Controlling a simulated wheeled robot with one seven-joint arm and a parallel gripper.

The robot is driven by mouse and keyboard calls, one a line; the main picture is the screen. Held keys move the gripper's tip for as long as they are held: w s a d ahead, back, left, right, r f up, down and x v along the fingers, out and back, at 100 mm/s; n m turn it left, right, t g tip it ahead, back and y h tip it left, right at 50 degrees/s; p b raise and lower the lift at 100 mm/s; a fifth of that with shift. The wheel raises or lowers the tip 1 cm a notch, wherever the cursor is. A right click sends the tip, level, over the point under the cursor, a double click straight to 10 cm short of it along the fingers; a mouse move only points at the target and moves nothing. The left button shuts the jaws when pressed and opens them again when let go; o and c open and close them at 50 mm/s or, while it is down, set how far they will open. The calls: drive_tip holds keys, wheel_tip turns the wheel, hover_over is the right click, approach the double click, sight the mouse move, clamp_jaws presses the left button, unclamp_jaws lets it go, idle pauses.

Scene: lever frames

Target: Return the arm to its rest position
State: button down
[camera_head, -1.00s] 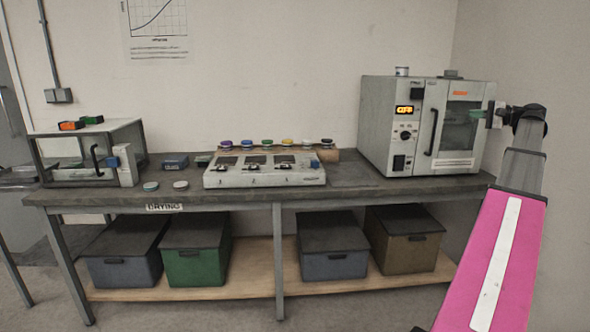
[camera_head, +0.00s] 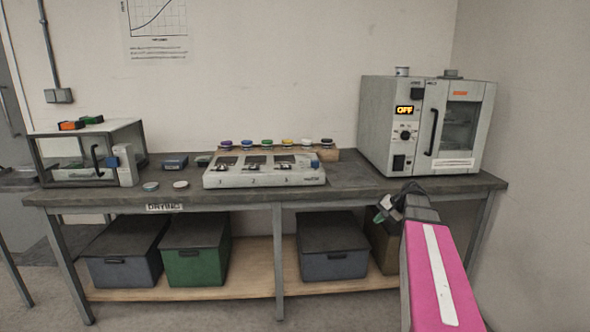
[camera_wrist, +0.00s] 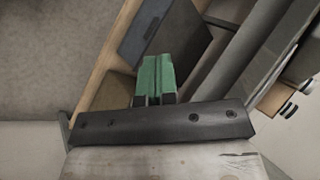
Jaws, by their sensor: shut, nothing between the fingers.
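My arm, with its pink link, comes in from the lower right of the head view. My gripper (camera_head: 381,212) is at the front edge of the workbench (camera_head: 345,190), below and in front of the oven. In the wrist view, my gripper (camera_wrist: 155,75) shows its green fingers together, with nothing held between them. The floor, the lower shelf and a grey box lie beyond the fingers in that view.
A grey oven (camera_head: 400,130) with a display reading OFF stands at the bench's right. A numbered device (camera_head: 264,179) stands mid-bench, with several coloured lids behind it. A clear-walled cabinet (camera_head: 60,160) is at left. Lidded boxes, one green (camera_head: 193,267), fill the lower shelf.

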drive_tip(key=s+a+f+n+g+h, duration=0.2)
drive_tip(key=s+a+f+n+h, duration=0.1)
drive_tip(key=s+a+f, duration=0.3)
drive_tip(key=s+a+f+n+g+h, duration=0.1)
drive_tip(key=s+a+f+n+h, duration=0.2)
drive_tip(key=s+a+f, duration=0.4)
drive_tip(key=s+f, duration=0.4)
drive_tip(key=s, duration=0.2)
drive_tip(key=shift+a+f+g+h, duration=0.15)
drive_tip(key=shift+a+g+h, duration=0.15)
drive_tip(key=shift+g+h, duration=0.1)
